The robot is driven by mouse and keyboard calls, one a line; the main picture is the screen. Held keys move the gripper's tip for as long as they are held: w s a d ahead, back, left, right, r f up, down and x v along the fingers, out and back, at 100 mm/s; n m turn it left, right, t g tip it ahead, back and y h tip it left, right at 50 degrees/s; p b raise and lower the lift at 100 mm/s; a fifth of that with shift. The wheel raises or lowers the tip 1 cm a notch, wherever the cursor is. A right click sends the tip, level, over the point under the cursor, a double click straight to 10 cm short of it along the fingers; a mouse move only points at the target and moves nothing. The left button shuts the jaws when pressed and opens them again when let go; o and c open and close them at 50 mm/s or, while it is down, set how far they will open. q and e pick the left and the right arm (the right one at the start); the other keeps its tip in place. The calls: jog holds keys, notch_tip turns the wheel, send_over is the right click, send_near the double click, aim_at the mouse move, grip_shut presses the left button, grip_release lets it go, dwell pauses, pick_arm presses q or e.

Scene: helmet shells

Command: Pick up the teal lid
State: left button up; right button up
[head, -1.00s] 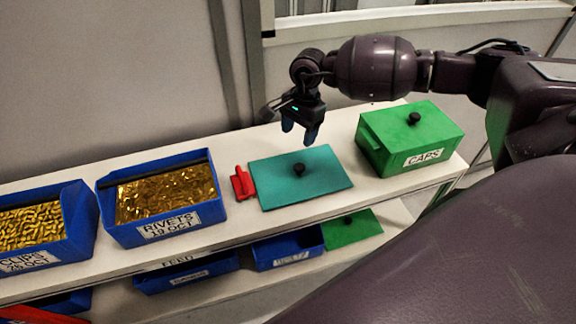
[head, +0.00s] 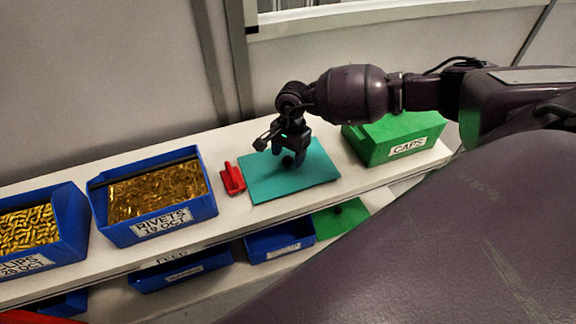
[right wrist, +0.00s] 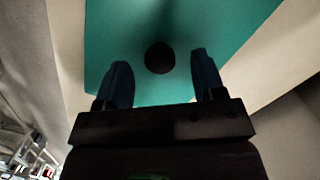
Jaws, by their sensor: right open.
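The teal lid (head: 312,176) lies flat on the upper shelf, between a red scoop-like piece and the green caps bin. Its black round knob (head: 288,161) stands near its middle. My right gripper (head: 288,152) is open just above the lid, with its fingers pointing down around the knob. In the right wrist view the teal lid (right wrist: 195,25) fills the upper middle, and the knob (right wrist: 160,58) lies between and slightly beyond the two fingertips of the right gripper (right wrist: 160,72). The fingers do not visibly touch the knob. My left gripper is not in view.
The red piece (head: 232,178) lies close to the lid's left edge. The blue rivets bin (head: 160,225) and blue clips bin (head: 72,225) stand further left. The green caps bin (head: 400,140) stands right, partly behind my arm. Lower-shelf bins include a blue one (head: 278,242).

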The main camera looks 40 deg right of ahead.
notch_tip(320, 180, down, 2)
jog(key=shift+a+f, duration=0.1)
jog(key=shift+f, duration=0.1)
jog(key=c, duration=1)
